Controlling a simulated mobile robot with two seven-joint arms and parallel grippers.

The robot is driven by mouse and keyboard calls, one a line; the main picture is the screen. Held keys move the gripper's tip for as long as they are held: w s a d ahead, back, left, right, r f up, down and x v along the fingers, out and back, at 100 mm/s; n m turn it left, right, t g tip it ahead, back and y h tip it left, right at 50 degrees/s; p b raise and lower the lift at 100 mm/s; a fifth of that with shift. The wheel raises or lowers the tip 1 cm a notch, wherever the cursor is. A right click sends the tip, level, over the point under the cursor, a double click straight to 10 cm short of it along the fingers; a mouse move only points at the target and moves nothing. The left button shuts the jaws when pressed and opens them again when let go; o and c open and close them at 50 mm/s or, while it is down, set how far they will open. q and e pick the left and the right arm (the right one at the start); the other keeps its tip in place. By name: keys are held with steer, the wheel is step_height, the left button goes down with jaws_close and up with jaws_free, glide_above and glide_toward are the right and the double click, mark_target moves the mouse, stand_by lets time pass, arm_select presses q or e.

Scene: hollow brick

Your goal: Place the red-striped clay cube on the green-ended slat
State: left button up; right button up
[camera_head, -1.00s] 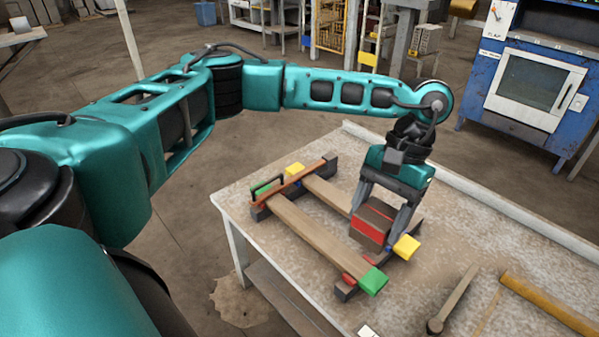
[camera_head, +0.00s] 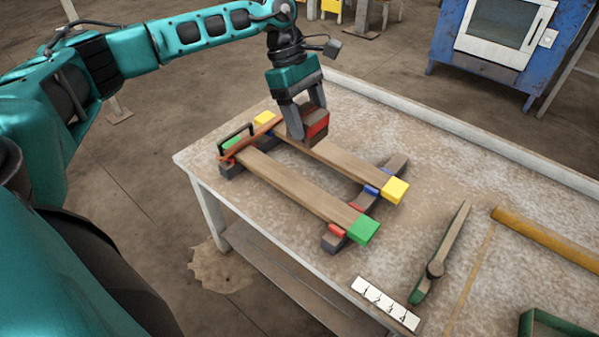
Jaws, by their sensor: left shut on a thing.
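My left gripper (camera_head: 307,122) is shut on the red-striped clay cube (camera_head: 315,123), a brown block with a red band. It holds the cube over or at the far side of the yellow-ended slat (camera_head: 345,163); I cannot tell whether the cube touches that slat. The green-ended slat (camera_head: 295,188) lies nearer, parallel to it, with green ends and a bare wooden top. Both slats rest across dark supports with red and blue pieces. My right gripper is not in view.
A hammer-like tool (camera_head: 442,250), a yellow-brown bar (camera_head: 545,238) and a marked white strip (camera_head: 386,302) lie on the right of the table (camera_head: 450,165). A green tray (camera_head: 558,325) shows at the lower right. A black handle (camera_head: 236,135) stands at the slats' left end.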

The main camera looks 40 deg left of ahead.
arm_select(q)
step_height(320, 180, down, 12)
steer(key=shift+f+b, duration=0.15)
steer(key=shift+b, duration=0.55)
step_height(320, 180, down, 4)
steer(key=shift+f+b, duration=0.15)
steer(key=shift+b, duration=0.2)
steer(key=o, duration=0.6)
steer(key=shift+f, duration=0.15)
steer(key=o, duration=0.4)
steer(key=shift+o, duration=0.2)
